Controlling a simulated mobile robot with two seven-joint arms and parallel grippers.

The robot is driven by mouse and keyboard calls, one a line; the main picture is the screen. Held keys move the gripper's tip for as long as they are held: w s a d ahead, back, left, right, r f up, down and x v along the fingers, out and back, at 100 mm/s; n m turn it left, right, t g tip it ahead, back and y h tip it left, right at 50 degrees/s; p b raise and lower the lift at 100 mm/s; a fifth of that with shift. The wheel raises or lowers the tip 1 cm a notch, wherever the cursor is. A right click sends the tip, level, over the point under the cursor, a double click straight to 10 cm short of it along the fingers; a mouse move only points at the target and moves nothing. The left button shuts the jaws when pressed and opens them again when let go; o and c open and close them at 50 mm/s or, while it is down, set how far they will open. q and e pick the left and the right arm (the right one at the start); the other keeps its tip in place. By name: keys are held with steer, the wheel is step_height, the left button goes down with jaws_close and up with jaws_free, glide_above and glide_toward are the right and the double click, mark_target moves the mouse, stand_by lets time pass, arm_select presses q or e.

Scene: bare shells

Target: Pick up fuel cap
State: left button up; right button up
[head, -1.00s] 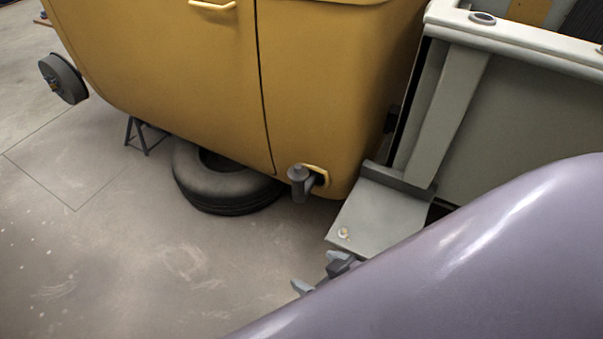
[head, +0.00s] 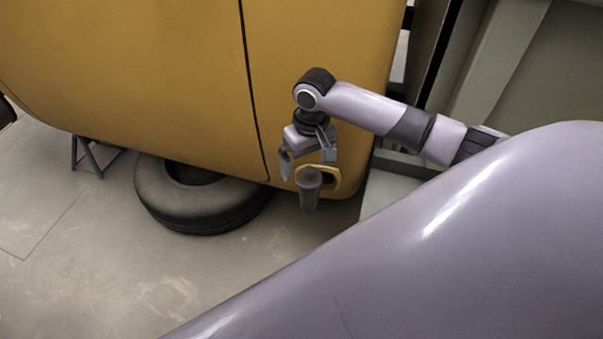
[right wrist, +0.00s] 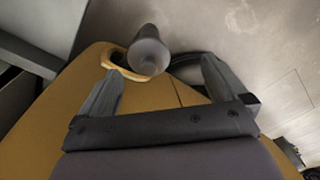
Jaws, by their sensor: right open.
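The fuel cap (head: 308,190) is a grey, rounded piece with a wider top and narrower body. It sticks out in front of a yellow-rimmed recess (head: 334,177) low on the yellow vehicle body. My right gripper (head: 308,164) is open, just above the cap, with its fingers pointing down. In the right wrist view the cap (right wrist: 148,52) shows beyond and between the two spread fingertips, nearer the left finger. Whether a finger touches it I cannot tell. My left gripper is not in view.
The yellow vehicle body (head: 130,70) fills the upper part. A tyre (head: 200,212) lies on the floor beneath it, with a dark stand (head: 92,155) to its left. A grey-green panelled structure (head: 515,60) stands at the right. The floor (head: 110,270) in front is clear.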

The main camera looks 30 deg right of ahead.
mark_target(309, 169)
steer(key=shift+w+d+r+g+h, duration=0.15)
steer(key=shift+w+d+r, duration=0.1)
steer(key=shift+w+d, duration=0.2)
steer(key=shift+w+d+r+g+h, duration=0.2)
steer(key=shift+w+d, duration=0.1)
steer(key=shift+d, duration=0.15)
steer(key=shift+d+f+m+b, duration=0.1)
steer(key=shift+f+m+b, duration=0.1)
steer(key=shift+m+b, duration=0.1)
step_height(309, 169, down, 6)
steer(key=shift+f+b, duration=0.15)
steer(key=shift+b, duration=0.45)
steer(key=c, duration=1.1)
